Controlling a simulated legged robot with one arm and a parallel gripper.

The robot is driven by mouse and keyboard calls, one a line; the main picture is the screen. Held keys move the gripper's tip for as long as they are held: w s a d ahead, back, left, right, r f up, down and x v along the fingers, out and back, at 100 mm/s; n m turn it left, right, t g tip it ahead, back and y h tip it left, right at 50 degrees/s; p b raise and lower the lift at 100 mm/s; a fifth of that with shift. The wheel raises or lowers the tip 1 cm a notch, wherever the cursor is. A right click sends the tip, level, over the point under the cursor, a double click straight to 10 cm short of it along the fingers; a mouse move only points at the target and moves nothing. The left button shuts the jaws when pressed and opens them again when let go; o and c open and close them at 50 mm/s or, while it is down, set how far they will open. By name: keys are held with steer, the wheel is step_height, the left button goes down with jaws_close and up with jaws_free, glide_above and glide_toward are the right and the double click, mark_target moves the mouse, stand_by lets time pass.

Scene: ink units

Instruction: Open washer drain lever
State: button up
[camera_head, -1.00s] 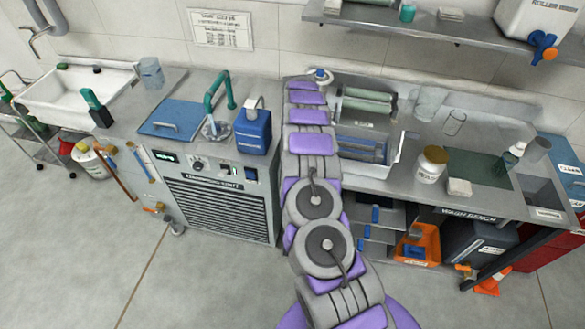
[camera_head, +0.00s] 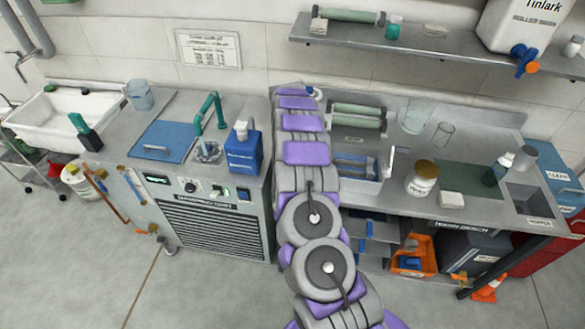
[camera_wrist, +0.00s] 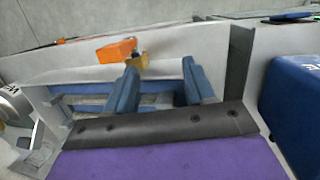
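In the wrist view, an orange lever handle (camera_wrist: 116,49) with a brass fitting (camera_wrist: 141,62) shows by a grey metal wall; I take it to be the drain lever. My gripper (camera_wrist: 159,66) has two blue fingers spread apart with nothing between their pads. The left finger's tip is close to the brass fitting; I cannot tell whether they touch. In the head view, the roller washer (camera_head: 391,165), a metal tray with rollers, sits on the bench just right of my arm. The lever and my fingers are hidden in that view.
A blue jerrycan (camera_head: 243,150) stands on the cabinet left of my arm; the wrist view shows a blue container (camera_wrist: 297,105) at right. A white jar (camera_head: 422,179) stands right of the washer. A shelf (camera_head: 420,42) hangs above. The front floor is clear.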

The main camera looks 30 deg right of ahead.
steer(key=w+d+r+t, duration=0.3)
steer(key=w+r, duration=0.4)
step_height(320, 180, up, 22)
steer(key=a+p, duration=0.2)
steer(key=p, duration=0.3)
steer(key=shift+s+a+r+g+h, duration=0.15)
steer(key=shift+s+a+g+h, duration=0.15)
steer(key=shift+s+a+g, duration=0.15)
stand_by(0.8)
